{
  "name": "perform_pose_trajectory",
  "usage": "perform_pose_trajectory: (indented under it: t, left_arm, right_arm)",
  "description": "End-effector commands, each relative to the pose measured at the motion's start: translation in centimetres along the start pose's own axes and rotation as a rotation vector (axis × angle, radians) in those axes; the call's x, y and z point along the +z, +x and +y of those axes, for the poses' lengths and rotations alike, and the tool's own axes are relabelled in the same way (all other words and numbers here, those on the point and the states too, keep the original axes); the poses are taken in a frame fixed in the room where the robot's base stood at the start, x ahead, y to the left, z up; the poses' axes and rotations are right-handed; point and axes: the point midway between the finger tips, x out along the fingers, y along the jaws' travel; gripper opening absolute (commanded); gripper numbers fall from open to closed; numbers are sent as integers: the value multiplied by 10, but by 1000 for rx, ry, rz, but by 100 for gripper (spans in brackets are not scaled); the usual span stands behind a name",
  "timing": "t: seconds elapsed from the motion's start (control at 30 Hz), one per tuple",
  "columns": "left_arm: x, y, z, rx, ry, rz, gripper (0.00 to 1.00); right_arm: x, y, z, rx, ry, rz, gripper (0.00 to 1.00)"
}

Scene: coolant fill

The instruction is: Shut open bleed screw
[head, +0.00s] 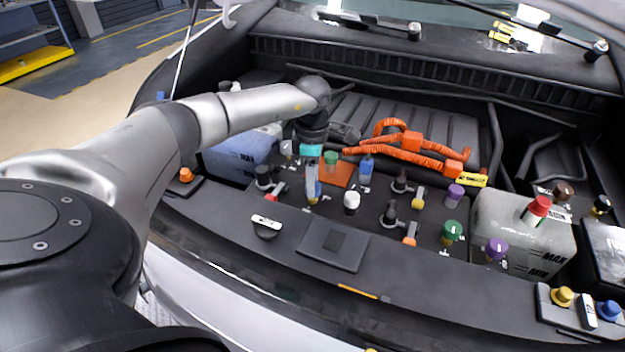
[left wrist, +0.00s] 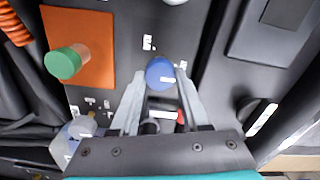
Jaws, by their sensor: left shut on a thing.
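My left gripper (head: 313,192) reaches down over the black panel in the engine bay. In the left wrist view its two fingers (left wrist: 160,85) are on either side of a round blue knob (left wrist: 160,73) and shut on it. In the head view the gripper mostly hides this knob. A black fitting with a red handle (head: 272,188) is just left of the gripper; it partly shows behind the fingers in the left wrist view (left wrist: 165,117). Similar fittings have a yellow (head: 418,197) and an orange handle (head: 409,236). I cannot tell which part is the bleed screw. My right gripper is not in view.
A green knob (head: 331,159) stands on an orange plate (head: 338,175) beside the gripper. A white knob (head: 351,201) and another blue one (head: 366,165) are close. Orange cables (head: 400,154) run behind. A black dial (head: 266,226) and flat pad (head: 333,243) are in front.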

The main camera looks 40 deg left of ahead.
Motion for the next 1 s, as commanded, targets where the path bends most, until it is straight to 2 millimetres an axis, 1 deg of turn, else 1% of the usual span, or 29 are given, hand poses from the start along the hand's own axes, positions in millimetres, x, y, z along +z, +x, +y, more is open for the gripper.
perform_pose_trajectory:
  t: [0.03,0.27,0.53,0.63,0.77,1.0]
  left_arm:
    - [0,-2,1,4,3,-1,49]
    - [0,-1,0,2,2,0,75]
    - [0,-1,0,1,1,0,76]
    - [0,-7,1,2,1,0,76]
    - [0,-28,1,4,1,0,76]
    - [0,-87,1,6,1,-3,76]
  right_arm:
    - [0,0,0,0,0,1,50]
    - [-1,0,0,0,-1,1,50]
    - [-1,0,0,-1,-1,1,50]
    - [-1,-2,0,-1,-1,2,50]
    - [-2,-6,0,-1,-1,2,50]
    - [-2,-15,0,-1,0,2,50]
